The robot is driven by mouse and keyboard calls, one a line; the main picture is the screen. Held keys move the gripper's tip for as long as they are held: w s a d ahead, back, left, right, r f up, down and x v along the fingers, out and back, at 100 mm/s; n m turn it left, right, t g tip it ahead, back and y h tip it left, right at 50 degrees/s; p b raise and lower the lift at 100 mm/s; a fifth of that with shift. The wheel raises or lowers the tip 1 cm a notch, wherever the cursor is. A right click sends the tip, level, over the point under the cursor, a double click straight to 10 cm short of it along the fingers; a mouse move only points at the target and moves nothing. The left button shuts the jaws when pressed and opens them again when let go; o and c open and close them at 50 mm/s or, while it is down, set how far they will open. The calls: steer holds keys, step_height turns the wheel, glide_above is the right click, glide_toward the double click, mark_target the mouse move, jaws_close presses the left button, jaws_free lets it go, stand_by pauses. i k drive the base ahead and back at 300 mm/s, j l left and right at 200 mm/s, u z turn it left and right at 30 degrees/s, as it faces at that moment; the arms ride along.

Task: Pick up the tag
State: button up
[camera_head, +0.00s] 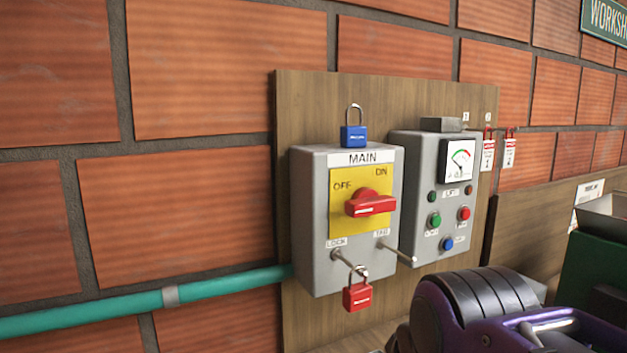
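Two small red-and-white tags hang side by side at the right edge of the wooden board: a left tag (488,155) and a right tag (509,152). Their print is too small to read. The grey MAIN box (310,215) has two pegs, labelled LOCK and TAG. A red padlock (357,296) hangs on the LOCK peg. The TAG peg (398,252) sticks out bare. A purple and black part of my arm shows at the bottom right, below and in front of the boxes. My gripper's fingers are not visible.
A blue padlock (354,136) stands on the MAIN box. The red switch handle (370,205) lies roughly level. A grey LIFT panel (420,180) with buttons and a gauge sits between this box and the tags. A teal pipe (215,287) runs along the brick wall.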

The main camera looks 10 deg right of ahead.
mark_target(487, 159)
steer(key=k+l, duration=0.1)
steer(key=l, duration=0.35)
steer(key=k+l, duration=0.1)
steer(key=l, duration=0.4)
steer(key=k+l, duration=0.1)
steer(key=l, duration=0.35)
steer(key=k+l, duration=0.1)
steer(key=l, duration=0.4)
steer(key=k+l+u, duration=0.4)
steer(key=k, duration=0.2)
steer(key=k+u, duration=0.45)
steer(key=k, duration=0.15)
steer(key=i+j+z, duration=0.15)
steer(key=i+z, duration=0.25)
steer(key=i, duration=0.15)
steer(key=i+j+z, duration=0.35)
steer(key=i, duration=0.15)
